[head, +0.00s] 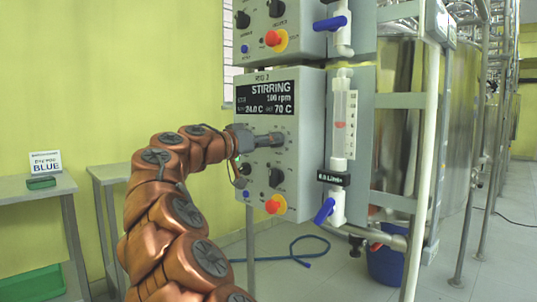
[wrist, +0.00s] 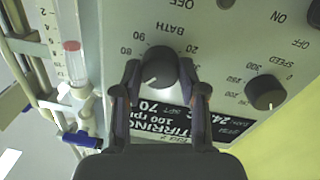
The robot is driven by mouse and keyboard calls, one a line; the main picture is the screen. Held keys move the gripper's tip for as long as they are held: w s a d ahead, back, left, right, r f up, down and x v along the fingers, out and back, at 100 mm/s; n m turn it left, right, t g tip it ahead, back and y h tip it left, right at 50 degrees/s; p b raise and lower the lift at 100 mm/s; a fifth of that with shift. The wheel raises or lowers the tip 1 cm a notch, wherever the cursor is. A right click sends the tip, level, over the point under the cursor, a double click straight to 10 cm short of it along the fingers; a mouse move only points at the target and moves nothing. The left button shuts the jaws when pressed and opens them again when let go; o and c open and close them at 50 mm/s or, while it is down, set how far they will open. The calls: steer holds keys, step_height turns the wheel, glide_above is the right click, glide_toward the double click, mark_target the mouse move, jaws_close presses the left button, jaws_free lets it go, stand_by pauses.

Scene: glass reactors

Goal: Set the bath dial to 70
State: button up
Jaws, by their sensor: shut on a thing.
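The bath dial (wrist: 160,64) is a black knob on the grey control panel, below the upside-down word BATH in the wrist view. My gripper (wrist: 160,78) has one finger on each side of the dial and is shut on it. The dial's white mark points to the lower left; the scale numbers there are hidden by a finger. The display (head: 265,99) reads STIRRING, 100 rpm, about 24.0 C, and set 70 C. In the head view my gripper (head: 275,139) reaches across the panel and hides the dial.
A black speed knob (wrist: 265,92) sits beside the bath dial. A red button (head: 272,206) is low on the panel. A glass tube (head: 343,120) with a blue valve handle (head: 324,210) stands right of the panel. Another control box (head: 284,28) is above.

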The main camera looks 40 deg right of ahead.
steer(key=m+b, duration=0.2)
steer(key=m, duration=0.1)
steer(key=shift+f+b, duration=0.1)
steer(key=shift+b, duration=0.2)
steer(key=shift+m, duration=0.3)
steer(key=o, duration=1.1)
steer(key=shift+o, duration=0.2)
steer(key=shift+a, duration=0.1)
steer(key=a, duration=1.1)
steer(key=shift+w+a, duration=0.4)
steer(key=shift+r, duration=0.25)
